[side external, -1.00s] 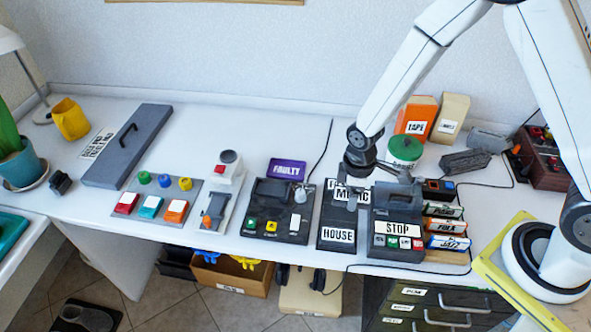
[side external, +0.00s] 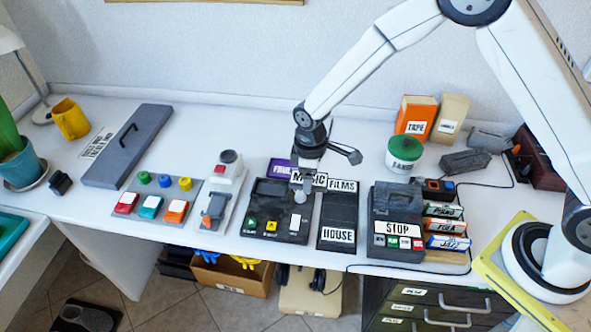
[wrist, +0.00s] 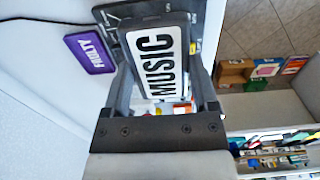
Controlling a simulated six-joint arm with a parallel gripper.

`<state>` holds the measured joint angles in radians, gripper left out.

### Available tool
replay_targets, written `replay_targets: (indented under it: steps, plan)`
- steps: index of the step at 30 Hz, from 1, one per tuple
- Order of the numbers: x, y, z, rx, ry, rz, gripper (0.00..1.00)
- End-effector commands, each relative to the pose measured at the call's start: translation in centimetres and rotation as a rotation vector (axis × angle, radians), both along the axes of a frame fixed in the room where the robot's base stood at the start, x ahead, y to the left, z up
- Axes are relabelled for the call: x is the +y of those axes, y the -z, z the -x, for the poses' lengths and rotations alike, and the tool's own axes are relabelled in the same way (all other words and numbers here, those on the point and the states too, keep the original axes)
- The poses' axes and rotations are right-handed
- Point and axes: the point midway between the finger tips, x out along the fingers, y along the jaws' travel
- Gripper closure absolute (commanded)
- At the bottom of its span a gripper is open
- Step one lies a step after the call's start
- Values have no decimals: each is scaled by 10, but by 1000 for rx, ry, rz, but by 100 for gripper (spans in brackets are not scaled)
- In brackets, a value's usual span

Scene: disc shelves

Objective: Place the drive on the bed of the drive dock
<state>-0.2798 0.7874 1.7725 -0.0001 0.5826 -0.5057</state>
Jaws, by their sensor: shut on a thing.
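The drive, a dark block with a white MUSIC label (side external: 309,180), is held in my gripper (side external: 304,171). In the wrist view the drive (wrist: 156,62) sits between the two fingers, its label facing the camera. My gripper is shut on it, above the bench. Below it is a black unit with a dark screen and green and yellow buttons (side external: 271,227); this may be the drive dock, but no label names it. The drive and gripper hide part of that unit's right side. Whether they touch it cannot be told.
A black holder with FILMS and HOUSE labels (side external: 336,213) stands right of the unit. A purple FAULTY tray (side external: 279,168) lies behind it. A STOP-labelled player (side external: 396,208) is further right. A lever device (side external: 217,203) stands left.

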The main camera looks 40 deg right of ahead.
Motion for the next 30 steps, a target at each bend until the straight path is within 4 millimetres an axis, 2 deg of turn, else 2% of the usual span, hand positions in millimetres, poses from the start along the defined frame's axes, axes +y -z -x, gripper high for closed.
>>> replay_targets:
  steps: [24, 30]
  plan:
    - [19, 38, -83, -2, 0, -1, 94]
    - [22, 59, -98, 0, 0, 0, 94]
